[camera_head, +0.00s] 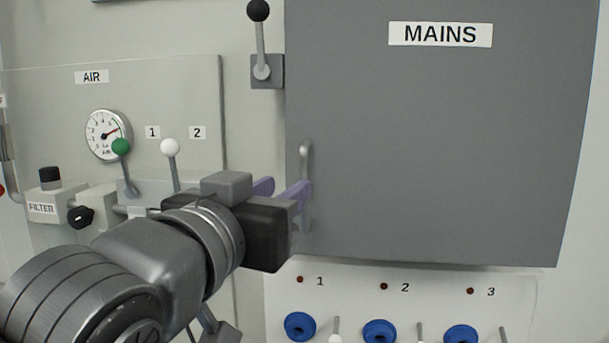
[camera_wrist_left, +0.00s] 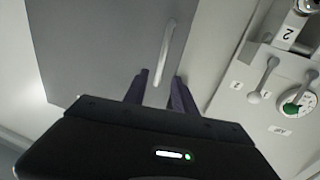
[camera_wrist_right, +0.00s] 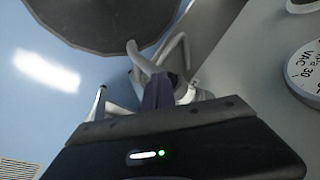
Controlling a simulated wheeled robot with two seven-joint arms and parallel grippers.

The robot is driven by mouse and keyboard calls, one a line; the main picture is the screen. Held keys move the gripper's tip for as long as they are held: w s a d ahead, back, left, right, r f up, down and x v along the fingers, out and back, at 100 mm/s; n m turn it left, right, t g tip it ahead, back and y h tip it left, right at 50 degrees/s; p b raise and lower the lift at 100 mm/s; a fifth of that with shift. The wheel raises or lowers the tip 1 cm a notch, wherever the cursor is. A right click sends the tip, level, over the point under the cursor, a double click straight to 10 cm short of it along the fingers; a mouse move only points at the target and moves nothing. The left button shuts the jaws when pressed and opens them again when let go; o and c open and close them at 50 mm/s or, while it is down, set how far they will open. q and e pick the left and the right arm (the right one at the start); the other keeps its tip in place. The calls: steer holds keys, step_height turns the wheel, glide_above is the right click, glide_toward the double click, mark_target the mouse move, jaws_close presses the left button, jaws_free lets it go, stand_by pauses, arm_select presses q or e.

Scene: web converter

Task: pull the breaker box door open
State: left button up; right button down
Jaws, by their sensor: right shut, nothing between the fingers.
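The breaker box door (camera_head: 440,150) is a large grey panel labelled MAINS, and it looks closed. Its light grey bar handle (camera_head: 306,150) stands upright near its left edge. My left gripper (camera_head: 282,188) is at the handle's lower half, and one purple finger hides part of it. In the left wrist view the fingers (camera_wrist_left: 160,76) are apart, with the handle (camera_wrist_left: 168,48) showing between them; contact cannot be told. My right gripper (camera_wrist_right: 160,78) is shut and empty, seen only in its own wrist view.
A black-knobbed lever (camera_head: 259,40) is mounted left of the door. The AIR panel with a gauge (camera_head: 107,135) and white- and green-knobbed levers is at left. Blue round fittings (camera_head: 379,331) and small levers sit below the door. A dark round object (camera_wrist_right: 115,20) shows in the right wrist view.

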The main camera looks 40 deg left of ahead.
mark_target(300, 178)
arm_select(q)
steer(key=p+x, duration=0.2)
steer(key=x, duration=0.4)
steer(key=shift+w, duration=0.2)
steer(key=shift+w+a+p, duration=0.2)
steer(key=shift+w+p, duration=0.15)
steer(key=shift+w, duration=0.3)
steer(key=shift+c, duration=0.5)
jaws_close()
